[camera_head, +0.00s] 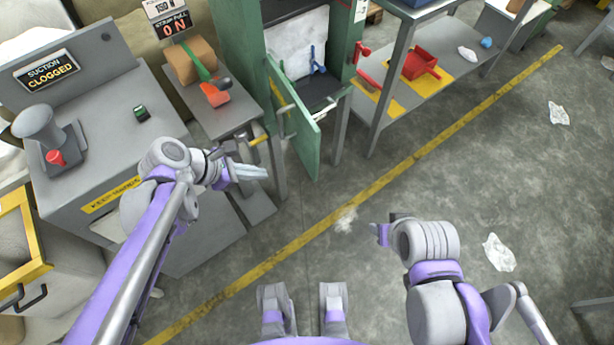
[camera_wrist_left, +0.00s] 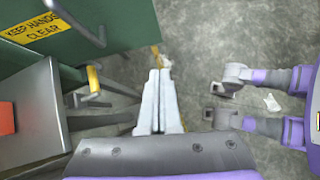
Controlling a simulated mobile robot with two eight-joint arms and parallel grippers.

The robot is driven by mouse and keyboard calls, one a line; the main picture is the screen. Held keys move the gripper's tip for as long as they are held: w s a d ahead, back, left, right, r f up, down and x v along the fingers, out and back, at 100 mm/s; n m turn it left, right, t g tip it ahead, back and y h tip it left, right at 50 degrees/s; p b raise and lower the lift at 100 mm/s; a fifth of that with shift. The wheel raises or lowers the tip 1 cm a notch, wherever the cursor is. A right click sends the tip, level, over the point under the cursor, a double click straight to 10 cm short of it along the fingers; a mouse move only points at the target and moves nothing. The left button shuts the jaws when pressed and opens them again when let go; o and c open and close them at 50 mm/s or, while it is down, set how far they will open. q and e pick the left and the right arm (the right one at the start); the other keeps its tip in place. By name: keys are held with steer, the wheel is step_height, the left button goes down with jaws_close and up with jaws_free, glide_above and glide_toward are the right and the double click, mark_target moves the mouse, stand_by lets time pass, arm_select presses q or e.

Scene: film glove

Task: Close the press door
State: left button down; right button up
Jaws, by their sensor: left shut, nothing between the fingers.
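The press door (camera_head: 300,130) is a green panel standing open, swung out from the front of the green press (camera_head: 240,45). In the left wrist view the door (camera_wrist_left: 125,25) fills the upper left, with a grey bar handle and a yellow "KEEP HANDS CLEAR" label (camera_wrist_left: 35,28). My left gripper (camera_head: 262,173) is shut and empty, to the left of the door's lower end and apart from it. Its closed fingers (camera_wrist_left: 158,85) point ahead over the floor in the wrist view. My right gripper (camera_head: 378,235) is at the lower right, far from the door; its fingers are not clear.
A small grey table (camera_head: 225,112) with a brown block and an orange-red tool stands left of the door. A yellow-gripped lever (camera_head: 260,140) sticks out near it. A grey shelf (camera_head: 440,80) with a red bin is at the right. Floor before the door is mostly clear.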

arm_select(q)
steer(key=n, duration=0.1)
steer(key=b, duration=0.2)
glide_toward(312, 169)
step_height(312, 169, down, 4)
steer(key=shift+w+d+f+h, duration=0.15)
steer(key=shift+w+d, duration=0.15)
steer(key=shift+d, duration=0.3)
steer(key=shift+w+d+r+h, duration=0.15)
steer(key=shift+w+d, duration=0.1)
steer(key=shift+d, duration=0.35)
steer(key=shift+w+d+f, duration=0.1)
steer(key=shift+w+d, duration=0.15)
steer(key=shift+d, duration=0.15)
steer(key=shift+d, duration=0.1)
